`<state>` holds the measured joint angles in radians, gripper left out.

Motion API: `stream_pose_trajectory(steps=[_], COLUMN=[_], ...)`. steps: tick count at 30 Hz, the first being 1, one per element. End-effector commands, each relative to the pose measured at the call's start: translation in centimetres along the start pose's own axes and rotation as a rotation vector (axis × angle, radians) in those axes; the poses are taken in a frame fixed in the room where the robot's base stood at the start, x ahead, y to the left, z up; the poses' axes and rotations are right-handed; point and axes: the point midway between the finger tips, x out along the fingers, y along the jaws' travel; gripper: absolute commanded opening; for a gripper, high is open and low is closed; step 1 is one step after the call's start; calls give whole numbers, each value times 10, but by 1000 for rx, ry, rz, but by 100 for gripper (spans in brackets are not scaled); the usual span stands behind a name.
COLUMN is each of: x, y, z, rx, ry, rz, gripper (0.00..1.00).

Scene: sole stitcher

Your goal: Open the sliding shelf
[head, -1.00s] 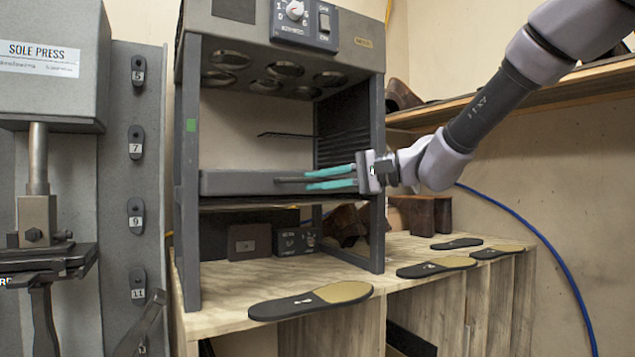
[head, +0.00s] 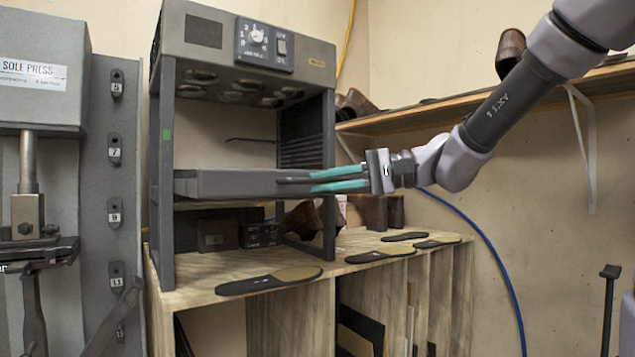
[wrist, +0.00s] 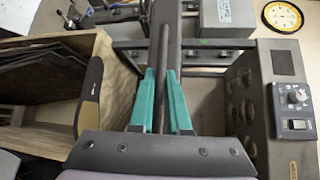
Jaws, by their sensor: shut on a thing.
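The sliding shelf (head: 235,184) is a flat grey tray in the dark metal frame of the heater unit (head: 168,150). In the head view its front stands forward of the frame's posts. A thin dark bar handle (head: 293,180) runs along its front. My gripper (head: 338,180), with teal fingers, reaches in from the right and is shut on the handle. In the wrist view the handle (wrist: 163,85) passes between the two teal fingers of my gripper (wrist: 162,100). The shelf's far side is hidden.
Shoe soles (head: 268,280) lie on the wooden bench (head: 205,268) below the shelf. A sole press (head: 40,75) stands at the left. A wall shelf (head: 480,105) with shoes is at the right, above a blue cable (head: 497,265).

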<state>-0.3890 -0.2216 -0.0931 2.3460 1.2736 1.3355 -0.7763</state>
Motion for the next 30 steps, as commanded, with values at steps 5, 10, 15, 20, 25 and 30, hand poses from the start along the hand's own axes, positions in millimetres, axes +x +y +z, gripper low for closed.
stream_pose_trajectory(steps=[5, 10, 15, 20, 25, 30], x=[-2, -2, -2, -2, -3, -21], y=[1, 1, 1, 1, 1, 0], z=[2, 1, 1, 2, 2, 1], rx=[1, 0, 0, 0, 0, -2], ry=[1, 1, 1, 1, 1, 4], rz=[2, 2, 2, 1, 1, -1], gripper=[0, 0, 44, 44, 44, 44])
